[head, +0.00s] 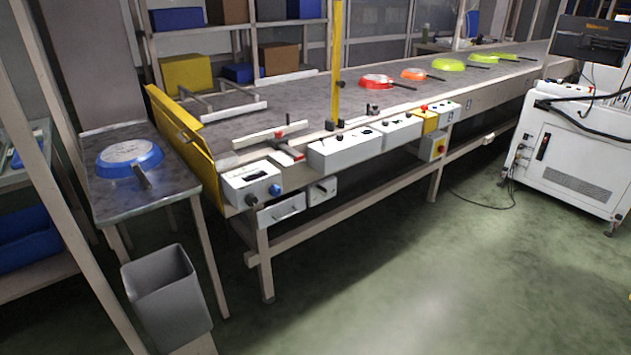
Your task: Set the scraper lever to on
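Neither of my grippers shows in the head view. The conveyor (290,95) runs from the left front to the back right. White control boxes line its near edge: one at the left end (238,187) with a dark knob and a blue knob, and longer ones (335,153) with small black knobs to its right. A red and white bar-like piece (287,153) with a thin upright rod sits between them at the belt edge. I cannot tell which of these controls is the scraper lever, nor its setting.
Red (374,82), orange (412,74) and yellow-green pans lie on the belt. A blue pan (140,168) lies on the side table (150,200). A grey bin (166,300) stands in front. A white cabinet (568,165) stands at right. The floor (420,270) between is clear.

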